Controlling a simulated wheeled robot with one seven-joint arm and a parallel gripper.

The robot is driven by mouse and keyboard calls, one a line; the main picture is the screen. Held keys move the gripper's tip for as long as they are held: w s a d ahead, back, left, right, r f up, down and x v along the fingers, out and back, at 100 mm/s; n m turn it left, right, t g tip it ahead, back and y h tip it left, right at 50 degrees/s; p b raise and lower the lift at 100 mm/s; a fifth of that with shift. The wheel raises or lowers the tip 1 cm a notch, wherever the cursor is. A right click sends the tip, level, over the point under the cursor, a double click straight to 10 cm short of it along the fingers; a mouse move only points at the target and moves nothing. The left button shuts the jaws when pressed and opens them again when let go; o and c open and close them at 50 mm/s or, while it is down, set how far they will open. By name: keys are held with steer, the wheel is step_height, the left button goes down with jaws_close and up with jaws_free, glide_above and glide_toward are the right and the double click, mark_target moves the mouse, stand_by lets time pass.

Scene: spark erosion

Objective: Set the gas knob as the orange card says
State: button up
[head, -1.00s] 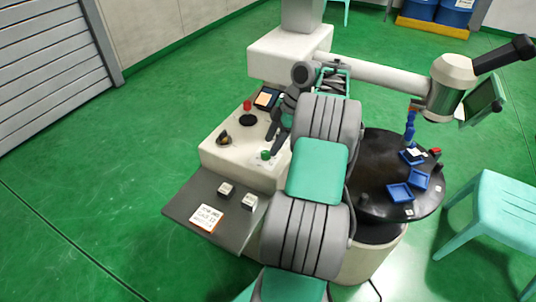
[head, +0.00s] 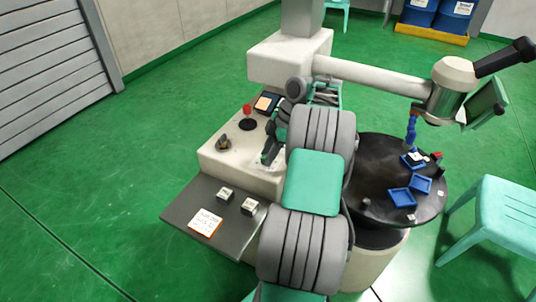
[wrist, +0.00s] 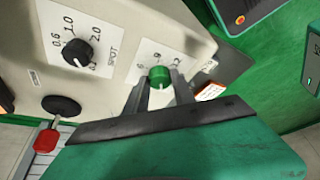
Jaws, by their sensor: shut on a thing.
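The green knob (wrist: 159,74) sits on a white dial plate (wrist: 146,56) on the machine's pale panel. Numbers stand around it, some partly hidden by my fingers. My gripper (wrist: 160,86) is shut on the knob, one finger on each side. In the head view my gripper (head: 268,156) is down at the panel's front right and hides the knob. The orange-edged card (head: 206,222) lies on the grey shelf at the front. Its writing is too blurred to read surely. Part of it shows in the wrist view (wrist: 210,92).
A black knob marked SPOT (wrist: 77,53) is beside the green one, to the left. A red-topped lever (head: 248,112) stands farther back. Two small pale blocks (head: 226,194) (head: 249,206) sit on the shelf. A black round table (head: 375,170) with blue trays is at right.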

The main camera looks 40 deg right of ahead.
jaws_close()
